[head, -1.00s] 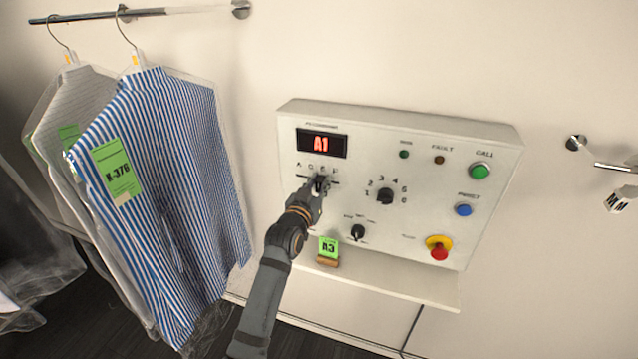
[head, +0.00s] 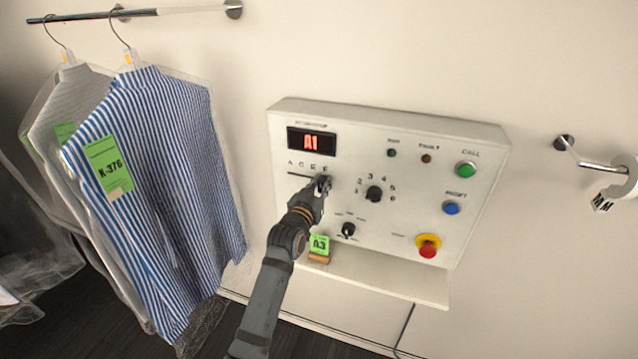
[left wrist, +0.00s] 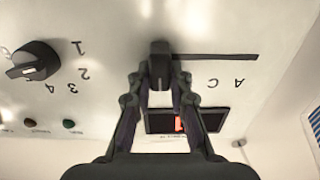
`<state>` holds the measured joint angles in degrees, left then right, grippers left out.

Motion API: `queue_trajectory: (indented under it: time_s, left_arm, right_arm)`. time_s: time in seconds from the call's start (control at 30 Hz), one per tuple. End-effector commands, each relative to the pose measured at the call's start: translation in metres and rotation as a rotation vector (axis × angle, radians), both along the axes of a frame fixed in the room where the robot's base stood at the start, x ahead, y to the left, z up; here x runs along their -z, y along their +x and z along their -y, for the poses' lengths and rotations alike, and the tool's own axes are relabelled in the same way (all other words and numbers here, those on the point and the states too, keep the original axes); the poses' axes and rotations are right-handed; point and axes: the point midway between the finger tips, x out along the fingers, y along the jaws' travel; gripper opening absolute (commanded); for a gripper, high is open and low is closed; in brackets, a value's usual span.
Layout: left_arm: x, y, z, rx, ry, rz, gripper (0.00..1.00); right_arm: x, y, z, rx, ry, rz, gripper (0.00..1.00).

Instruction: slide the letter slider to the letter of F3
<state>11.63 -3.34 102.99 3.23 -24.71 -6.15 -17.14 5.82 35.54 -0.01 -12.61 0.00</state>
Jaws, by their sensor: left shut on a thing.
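The control panel (head: 400,225) is a white box on the wall. Its red display (head: 311,142) reads A1. Below it runs the letter slider's slot (head: 298,174), with letters A, C, E and F above it. My left gripper (head: 323,184) is shut on the slider knob, below the F at the slot's right end. In the left wrist view, which is upside down, the dark knob (left wrist: 160,66) sits between the fingertips at the slot's left end. A and C show there; the gripper hides the other letters. My right gripper is not in view.
A number dial (head: 374,194), a smaller knob (head: 348,230), green, blue and red buttons sit on the panel. A green A3 card (head: 319,244) stands on the ledge (head: 390,283) below. Bagged shirts (head: 150,190) hang at left. A rail (head: 600,166) is at right.

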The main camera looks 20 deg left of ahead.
Motion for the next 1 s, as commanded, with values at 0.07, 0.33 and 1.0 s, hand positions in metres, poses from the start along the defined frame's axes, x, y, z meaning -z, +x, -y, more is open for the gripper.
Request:
queue_trajectory:
  time_s: [0.07,0.33,1.0]
  left_arm:
    - [0.001,0.0,0.0,0.001,-0.005,-0.003,0.2]
    - [0.001,0.0,0.0,0.0,-0.001,-0.002,0.41]
    - [0.002,-0.097,-0.002,0.0,-0.001,-0.004,0.41]
  right_arm:
    - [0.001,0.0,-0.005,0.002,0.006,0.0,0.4]
    - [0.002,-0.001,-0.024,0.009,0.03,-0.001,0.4]
    - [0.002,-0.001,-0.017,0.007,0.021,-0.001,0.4]
